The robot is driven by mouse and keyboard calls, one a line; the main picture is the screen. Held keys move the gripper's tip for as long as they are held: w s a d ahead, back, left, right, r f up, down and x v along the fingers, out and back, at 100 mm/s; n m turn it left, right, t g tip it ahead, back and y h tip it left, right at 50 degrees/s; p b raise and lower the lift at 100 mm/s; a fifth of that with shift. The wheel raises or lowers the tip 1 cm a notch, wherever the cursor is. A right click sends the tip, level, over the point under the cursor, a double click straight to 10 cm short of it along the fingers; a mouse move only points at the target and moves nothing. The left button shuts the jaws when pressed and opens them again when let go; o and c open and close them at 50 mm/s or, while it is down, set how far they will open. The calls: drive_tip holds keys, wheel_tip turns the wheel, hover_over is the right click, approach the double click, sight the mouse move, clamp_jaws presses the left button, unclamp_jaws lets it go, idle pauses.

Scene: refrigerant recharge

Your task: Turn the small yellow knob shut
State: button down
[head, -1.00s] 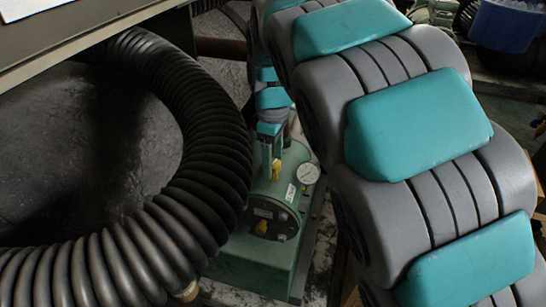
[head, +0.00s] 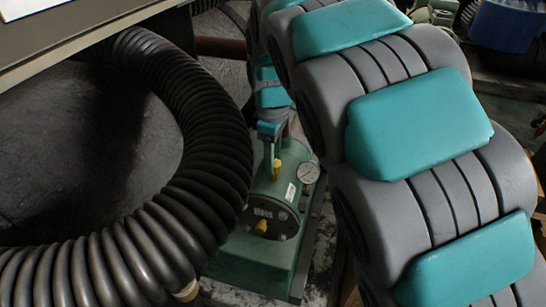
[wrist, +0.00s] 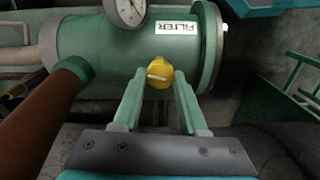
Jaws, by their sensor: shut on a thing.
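The small yellow knob (wrist: 160,74) sits on the side of a green cylinder (wrist: 130,45) labelled FILTER. In the wrist view my gripper (wrist: 160,80) has one green finger on each side of the knob and is shut on it. A white line shows across the knob's face. In the head view the knob (head: 277,170) shows just below my gripper (head: 271,158). Most of the fingers' contact is hard to make out there.
A pressure gauge (head: 308,173) stands on the cylinder near my gripper. Another yellow part (head: 261,227) is on the cylinder's dark end face. A thick black corrugated hose (head: 215,150) curves close on the left. A red-brown pipe (wrist: 55,105) runs left of my fingers.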

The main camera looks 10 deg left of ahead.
drive_tip(key=shift+m, duration=0.3)
drive_tip(key=m, duration=0.3)
drive_tip(key=shift+b, duration=0.3)
drive_tip(key=m, duration=0.4)
drive_tip(key=shift+w, duration=0.1)
drive_tip(key=m, duration=0.3)
drive_tip(key=shift+d+m, duration=0.1)
drive_tip(key=shift+m, duration=0.3)
drive_tip(key=shift+m+p, duration=0.3)
drive_tip(key=shift+m, duration=1.5)
drive_tip(key=shift+c, duration=2.2)
unclamp_jaws()
drive_tip(key=shift+r, duration=0.1)
drive_tip(key=shift+r, duration=3.8)
